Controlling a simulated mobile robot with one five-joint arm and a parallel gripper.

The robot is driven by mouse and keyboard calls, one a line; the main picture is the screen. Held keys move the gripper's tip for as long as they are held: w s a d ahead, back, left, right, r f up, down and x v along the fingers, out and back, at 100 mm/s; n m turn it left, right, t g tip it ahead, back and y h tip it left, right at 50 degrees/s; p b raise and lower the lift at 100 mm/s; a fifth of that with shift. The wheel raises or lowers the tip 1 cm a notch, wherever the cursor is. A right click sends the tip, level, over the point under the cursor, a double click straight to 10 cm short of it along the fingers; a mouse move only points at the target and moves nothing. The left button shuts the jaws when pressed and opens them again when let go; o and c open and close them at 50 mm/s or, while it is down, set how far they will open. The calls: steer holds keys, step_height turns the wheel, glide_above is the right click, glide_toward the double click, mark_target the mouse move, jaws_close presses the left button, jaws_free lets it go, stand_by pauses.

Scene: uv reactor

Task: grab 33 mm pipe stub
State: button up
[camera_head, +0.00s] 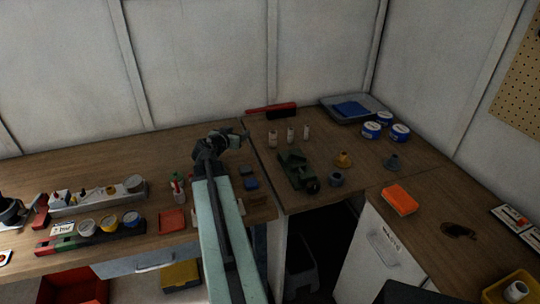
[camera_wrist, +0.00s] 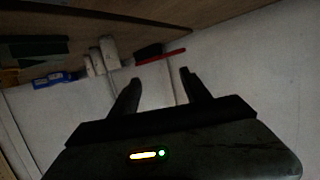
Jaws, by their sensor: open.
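Three pale upright cylinders that look like pipe stubs stand in a row on the back worktop: a left one (camera_head: 272,137), a middle one (camera_head: 290,135) and a right one (camera_head: 306,132). I cannot tell which is 33 mm. They also show at the upper left of the wrist view, the largest-looking one (camera_wrist: 109,51) among them. My gripper (camera_wrist: 160,76) is open, with nothing between its fingers. In the head view it is at the end of my arm, left of the stubs and apart from them.
A red and black tool (camera_head: 270,109) lies behind the stubs. A green vise-like device (camera_head: 297,170) stands in front of them. A grey tray (camera_head: 352,108), blue-and-white tubs (camera_head: 371,130) and a grey ring-like part (camera_head: 335,179) are to the right.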

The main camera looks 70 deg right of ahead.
steer(key=m+g+b, duration=0.1)
steer(key=g, duration=0.1)
glide_toward(272, 133)
steer(key=x, duration=0.3)
steer(key=shift+w+d, duration=0.15)
steer(key=shift+m, duration=0.3)
steer(key=shift+b+x, duration=1.35)
steer(key=shift+x, duration=2.6)
steer(key=shift+c, duration=0.5)
jaws_close()
step_height(272, 133, up, 10)
steer(key=p, duration=1)
steer(key=shift+r, duration=0.15)
